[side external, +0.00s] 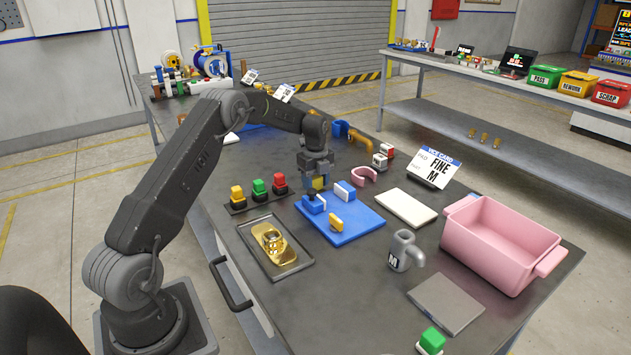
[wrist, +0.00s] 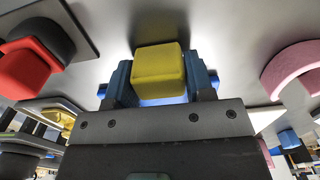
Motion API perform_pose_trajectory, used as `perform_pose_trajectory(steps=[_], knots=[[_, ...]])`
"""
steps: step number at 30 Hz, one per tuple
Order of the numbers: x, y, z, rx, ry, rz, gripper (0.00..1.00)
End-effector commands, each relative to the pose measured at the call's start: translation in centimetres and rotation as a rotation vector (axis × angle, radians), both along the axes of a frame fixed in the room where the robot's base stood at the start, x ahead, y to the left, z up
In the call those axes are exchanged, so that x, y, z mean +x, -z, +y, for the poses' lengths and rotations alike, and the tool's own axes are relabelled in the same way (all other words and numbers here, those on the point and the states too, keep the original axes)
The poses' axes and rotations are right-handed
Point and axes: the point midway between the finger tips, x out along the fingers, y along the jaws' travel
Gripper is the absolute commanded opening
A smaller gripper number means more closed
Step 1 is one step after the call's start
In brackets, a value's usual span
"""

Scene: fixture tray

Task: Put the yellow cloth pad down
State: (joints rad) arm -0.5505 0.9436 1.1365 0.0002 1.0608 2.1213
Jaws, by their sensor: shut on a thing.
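The yellow cloth pad (wrist: 158,68) is a small yellow block in the wrist view, between the two fingers of my gripper (wrist: 160,82). My gripper (side external: 318,186) is shut on it, and a little of the yellow pad (side external: 318,183) shows between the fingers in the side view. The gripper points down over the back-left part of a blue fixture plate (side external: 352,232), near its two blue blocks (side external: 345,191). A second yellow piece (side external: 336,222) stands on the plate's front half. I cannot tell how far the held pad is above the plate.
Red, green and yellow buttons (side external: 258,190) stand left of the plate. A dark tray (side external: 283,268) with a gold part lies in front. A pink cutaway ring (side external: 363,176), white pad (side external: 407,207), grey mug (side external: 402,250) and pink bin (side external: 500,245) are to the right.

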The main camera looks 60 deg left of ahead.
Motion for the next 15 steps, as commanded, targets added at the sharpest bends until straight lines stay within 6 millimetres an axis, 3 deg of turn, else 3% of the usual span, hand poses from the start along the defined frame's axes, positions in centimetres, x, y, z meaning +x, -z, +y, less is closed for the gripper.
perform_pose_trajectory(steps=[9,15], knots=[[-0.02,0.1,-0.01,0.0,0.0,0.001,0.74],[-0.02,0.06,-0.01,0.0,0.0,0.001,0.74]])
